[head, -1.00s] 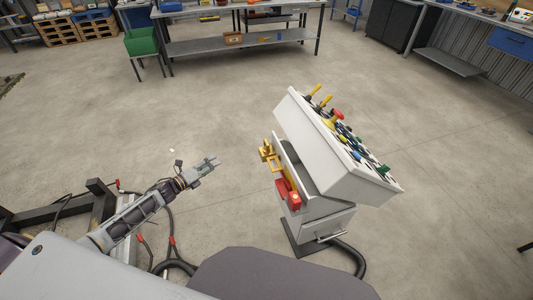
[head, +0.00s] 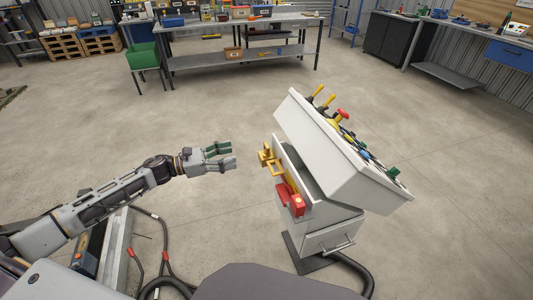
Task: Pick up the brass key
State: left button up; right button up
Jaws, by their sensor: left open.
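My left gripper (head: 230,156) is open and empty. Its fingers point right, toward the left side of a grey-white control console (head: 305,210). A brass-yellow piece (head: 266,157) sticks out from that side, a short gap to the right of my fingertips in the picture. It looks like the brass key or its holder, but it is too small to tell which. It does not appear to touch my gripper. My right gripper is out of view.
A red box (head: 290,200) sits low on the console's side. The console's sloped top carries a red button (head: 342,114) and several coloured knobs and levers. Black cables lie on the floor at the lower left. A workbench (head: 240,62) stands at the back; open floor lies between.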

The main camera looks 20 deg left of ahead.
aim_at(264, 147)
pick_arm(q)
jog(key=shift+w, duration=0.1)
jog(key=shift+x, duration=4.1)
jog(key=shift+w+d, duration=0.1)
jog(key=shift+d, duration=0.05)
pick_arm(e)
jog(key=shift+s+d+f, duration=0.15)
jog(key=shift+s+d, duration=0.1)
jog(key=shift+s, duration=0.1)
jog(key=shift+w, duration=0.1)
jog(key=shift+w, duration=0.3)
pick_arm(q)
jog(key=shift+d, duration=0.1)
